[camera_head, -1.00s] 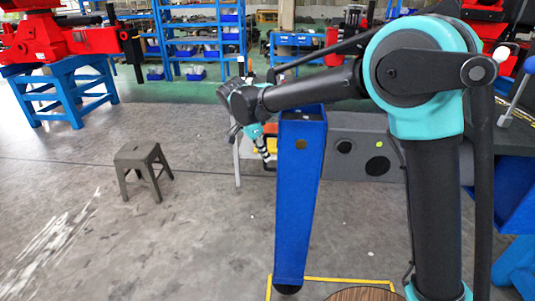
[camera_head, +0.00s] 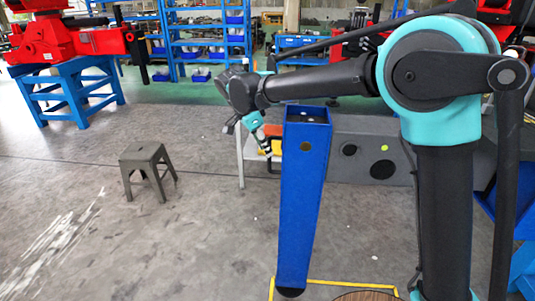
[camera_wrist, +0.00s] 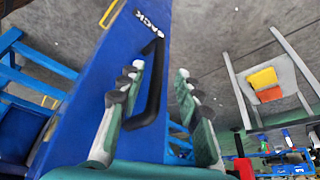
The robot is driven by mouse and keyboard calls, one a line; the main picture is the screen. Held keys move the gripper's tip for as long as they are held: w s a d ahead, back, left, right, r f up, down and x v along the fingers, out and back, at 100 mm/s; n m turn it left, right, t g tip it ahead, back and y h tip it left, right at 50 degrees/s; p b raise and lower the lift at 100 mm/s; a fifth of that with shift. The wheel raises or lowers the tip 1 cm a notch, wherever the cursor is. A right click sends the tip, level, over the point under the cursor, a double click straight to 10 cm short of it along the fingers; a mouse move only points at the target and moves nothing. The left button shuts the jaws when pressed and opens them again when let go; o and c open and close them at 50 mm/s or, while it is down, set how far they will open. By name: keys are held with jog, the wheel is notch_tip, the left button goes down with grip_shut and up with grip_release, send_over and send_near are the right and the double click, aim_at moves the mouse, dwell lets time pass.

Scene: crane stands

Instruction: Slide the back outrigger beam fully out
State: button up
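A tall blue beam (camera_head: 303,200) stands in the middle of the head view, with a dark foot at its lower end. In the wrist view, the blue face (camera_wrist: 85,100) carries the word BACK and a black handle (camera_wrist: 153,85). My gripper (camera_wrist: 161,70) is open, with its grey-green fingers on either side of the handle in the picture. I cannot tell whether a finger touches the handle.
A grey stool (camera_head: 148,165) stands on open floor to the left. A small table (camera_wrist: 240,85) with yellow and red items is near the gripper. A grey box-like body (camera_head: 365,145) lies behind the beam. Blue shelves (camera_head: 210,45) stand far back.

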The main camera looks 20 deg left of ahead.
jog(key=v, duration=0.7)
jog(key=shift+r, duration=0.3)
jog(key=shift+s, duration=0.1)
